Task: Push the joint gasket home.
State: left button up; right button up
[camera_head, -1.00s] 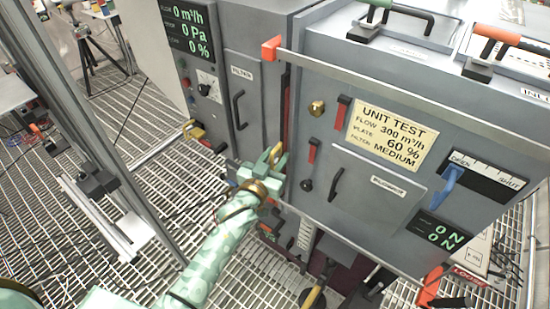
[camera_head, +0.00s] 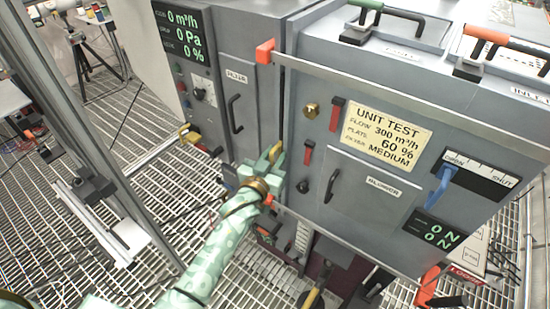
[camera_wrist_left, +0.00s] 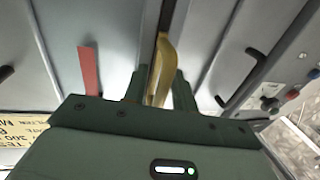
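The joint (camera_head: 282,105) between the filter housing (camera_head: 246,60) and the blower housing (camera_head: 385,95) shows as a narrow dark upright seam. No red gasket strip stands out along it now; any gasket inside it is hidden or too dark to tell. My left gripper (camera_head: 268,160) is at the lower part of this seam. In the left wrist view its two fingers (camera_wrist_left: 158,88) are closed around a curved yellow piece (camera_wrist_left: 165,60), which lies up against the dark seam (camera_wrist_left: 155,30). My right gripper is not in view.
A black filter handle (camera_head: 235,113), red clips (camera_head: 336,114) and a blue lever (camera_head: 441,184) stick out nearby. Grating floor (camera_head: 150,165) lies open at the left, beside a metal post (camera_head: 75,130).

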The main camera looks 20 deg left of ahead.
pick_arm(q)
jog(key=shift+w+a, duration=0.1)
jog(key=shift+w, duration=0.05)
dwell(0.3)
jog(key=shift+s+f, duration=0.1)
jog(key=shift+s, duration=0.35)
jog(key=s, duration=0.5)
jog(key=s+a+p, duration=0.1)
jog(key=s, duration=0.4)
jog(key=s+a+p, duration=0.1)
jog(key=s, duration=0.4)
jog(key=shift+s+a, duration=0.15)
jog(key=shift+s, duration=0.05)
